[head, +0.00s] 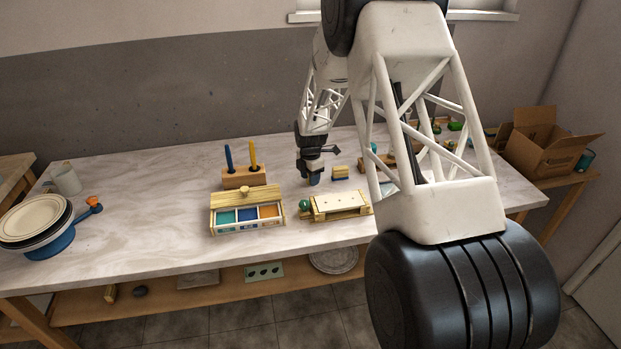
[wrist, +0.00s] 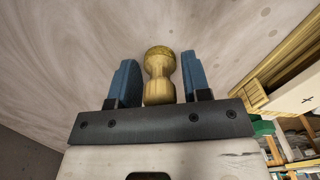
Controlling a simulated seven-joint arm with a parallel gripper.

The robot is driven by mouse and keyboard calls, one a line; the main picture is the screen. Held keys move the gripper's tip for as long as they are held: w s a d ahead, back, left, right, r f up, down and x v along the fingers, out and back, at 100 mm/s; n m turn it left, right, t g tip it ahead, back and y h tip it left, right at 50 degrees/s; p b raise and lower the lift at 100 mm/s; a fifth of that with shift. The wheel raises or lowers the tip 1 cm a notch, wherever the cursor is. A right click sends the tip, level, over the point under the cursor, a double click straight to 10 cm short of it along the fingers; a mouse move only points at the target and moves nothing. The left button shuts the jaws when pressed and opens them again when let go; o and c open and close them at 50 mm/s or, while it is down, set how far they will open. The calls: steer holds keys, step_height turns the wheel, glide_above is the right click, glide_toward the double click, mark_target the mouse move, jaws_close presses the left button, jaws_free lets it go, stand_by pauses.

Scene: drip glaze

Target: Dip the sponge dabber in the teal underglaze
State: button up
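The sponge dabber (wrist: 159,72), a waisted wooden piece with a rougher golden end, shows between my gripper's blue fingers in the wrist view. My gripper (wrist: 160,82) is open around it, with a gap visible on each side. In the head view my gripper (head: 313,180) points down low over the middle of the table, and the dabber cannot be made out there. The teal underglaze (head: 227,218) is in the left compartment of a wooden box (head: 247,230), left of my gripper. Its knobbed wooden lid (head: 245,197) is raised at the back.
Blue (head: 248,215) and orange (head: 268,211) glazes fill the other compartments. A wooden block (head: 243,178) with blue and yellow sticks stands behind the box. A small wooden stand (head: 338,206) is right of it. The table front is clear.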

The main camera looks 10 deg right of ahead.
steer(key=c, duration=0.7)
steer(key=shift+r, duration=0.2)
steer(key=shift+r, duration=1.3)
step_height(320, 180, up, 10)
stand_by(0.8)
steer(key=shift+a, duration=0.1)
